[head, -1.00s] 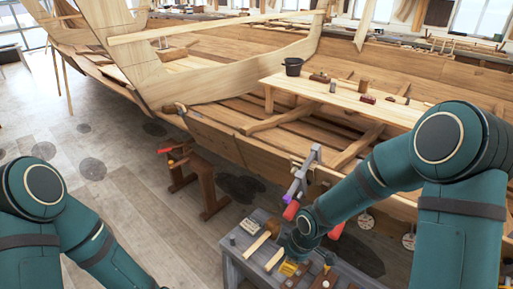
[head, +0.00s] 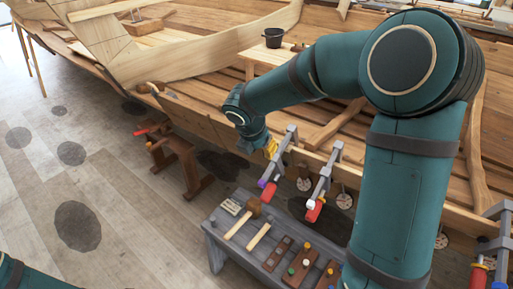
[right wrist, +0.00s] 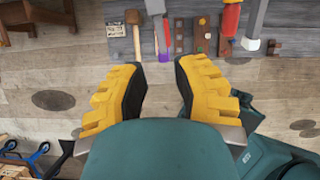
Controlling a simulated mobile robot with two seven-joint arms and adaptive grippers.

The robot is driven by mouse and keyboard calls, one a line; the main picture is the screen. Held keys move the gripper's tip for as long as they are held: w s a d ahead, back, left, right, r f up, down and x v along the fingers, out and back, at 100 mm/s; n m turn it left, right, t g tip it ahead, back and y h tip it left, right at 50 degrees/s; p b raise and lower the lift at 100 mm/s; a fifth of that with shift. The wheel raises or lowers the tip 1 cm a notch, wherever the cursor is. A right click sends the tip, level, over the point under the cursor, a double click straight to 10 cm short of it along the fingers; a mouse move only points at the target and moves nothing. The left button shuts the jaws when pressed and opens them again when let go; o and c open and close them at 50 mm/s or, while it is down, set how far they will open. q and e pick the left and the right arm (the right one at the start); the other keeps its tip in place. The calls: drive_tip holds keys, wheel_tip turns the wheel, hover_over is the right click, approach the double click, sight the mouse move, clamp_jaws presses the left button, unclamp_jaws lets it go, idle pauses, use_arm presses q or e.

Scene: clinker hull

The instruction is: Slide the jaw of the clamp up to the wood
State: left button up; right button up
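A grey bar clamp (head: 281,158) hangs on the hull's edge, with a purple part (head: 262,183) and a red handle (head: 268,194) at its lower end. In the right wrist view its purple part (right wrist: 163,57) shows ahead of the gap between my fingers. My right gripper (head: 272,147) is beside the upper part of this clamp in the head view; whether it touches is unclear. In the right wrist view my right gripper (right wrist: 160,88) has its yellow fingers spread, with nothing between them. My left gripper is out of view.
A second grey clamp (head: 327,178) with a red handle hangs to the right, and another clamp (head: 490,250) farther right. A low grey bench (head: 215,236) with mallets and small tools stands below. A brown wooden trestle (head: 187,163) stands left. Open floor lies left.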

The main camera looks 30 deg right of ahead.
sight(273, 160)
drive_tip(key=b+x, duration=0.4)
drive_tip(key=x, duration=0.2)
drive_tip(key=shift+f, duration=0.1)
drive_tip(key=shift+b+x, duration=1.35)
drive_tip(key=shift+x, duration=1.8)
drive_tip(key=shift+w, duration=0.1)
drive_tip(key=shift+c, duration=0.4)
drive_tip(key=shift+d, duration=0.2)
drive_tip(key=shift+w+d+r+p, duration=0.25)
drive_tip(key=shift+w+d+p, duration=0.05)
drive_tip(key=shift+d+p, duration=0.25)
drive_tip(key=shift+w+d+r+p, duration=0.3)
drive_tip(key=shift+d+p, duration=0.2)
drive_tip(key=shift+p, duration=0.1)
drive_tip(key=shift+w+d+r+p, duration=0.25)
drive_tip(key=shift+d+p, duration=0.25)
drive_tip(key=shift+p, duration=0.05)
drive_tip(key=shift+f, duration=0.1)
drive_tip(key=shift+s+a+f, duration=0.2)
drive_tip(key=shift+s+a, duration=0.05)
drive_tip(key=shift+a, duration=0.3)
drive_tip(key=shift+o, duration=1.2)
